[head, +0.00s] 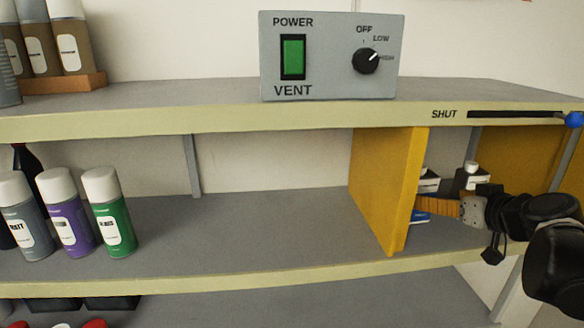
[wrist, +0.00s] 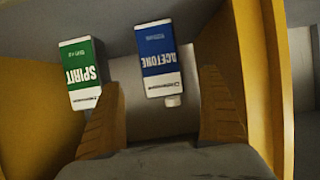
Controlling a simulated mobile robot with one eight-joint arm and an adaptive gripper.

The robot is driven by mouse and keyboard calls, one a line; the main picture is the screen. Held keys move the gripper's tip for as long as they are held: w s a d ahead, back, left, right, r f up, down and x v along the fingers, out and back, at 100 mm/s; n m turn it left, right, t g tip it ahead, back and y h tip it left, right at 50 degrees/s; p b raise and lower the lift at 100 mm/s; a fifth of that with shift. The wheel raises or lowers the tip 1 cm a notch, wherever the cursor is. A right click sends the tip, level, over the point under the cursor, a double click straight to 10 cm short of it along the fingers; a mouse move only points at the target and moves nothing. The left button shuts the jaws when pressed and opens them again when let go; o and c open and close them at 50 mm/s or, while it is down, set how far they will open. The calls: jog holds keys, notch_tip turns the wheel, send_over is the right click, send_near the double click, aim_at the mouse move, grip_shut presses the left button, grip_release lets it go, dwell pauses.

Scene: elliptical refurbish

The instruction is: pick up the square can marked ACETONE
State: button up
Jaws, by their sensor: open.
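The ACETONE can (wrist: 158,55) is a square white can with a blue label and a white cap. In the wrist view it appears upside down, between and beyond my fingers. My gripper (wrist: 160,82) is open, with one yellow finger on each side and a gap to the can. In the head view my gripper (head: 442,207) reaches into the yellow compartment from the right. It hides most of a can there whose blue patch (head: 420,216) shows below the fingers.
A green SPIRIT can (wrist: 80,72) stands close beside the ACETONE can, near my left finger in the wrist view. A yellow panel (head: 385,185) bounds the compartment on the left. Spray cans (head: 112,215) stand far left on the same shelf; the shelf middle is clear.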

aim_at(419, 194)
jog(key=x, duration=0.3)
jog(key=shift+w+d+f, duration=0.3)
jog(key=shift+w+a+f, duration=0.25)
jog(key=shift+w+a, duration=0.15)
jog(key=shift+w, duration=0.2)
jog(key=p+x, duration=0.1)
jog(key=x, duration=0.3)
jog(key=shift+f, duration=0.25)
jog(key=shift+s+r, duration=0.1)
jog(key=shift+s, duration=0.1)
jog(key=c, duration=1.5)
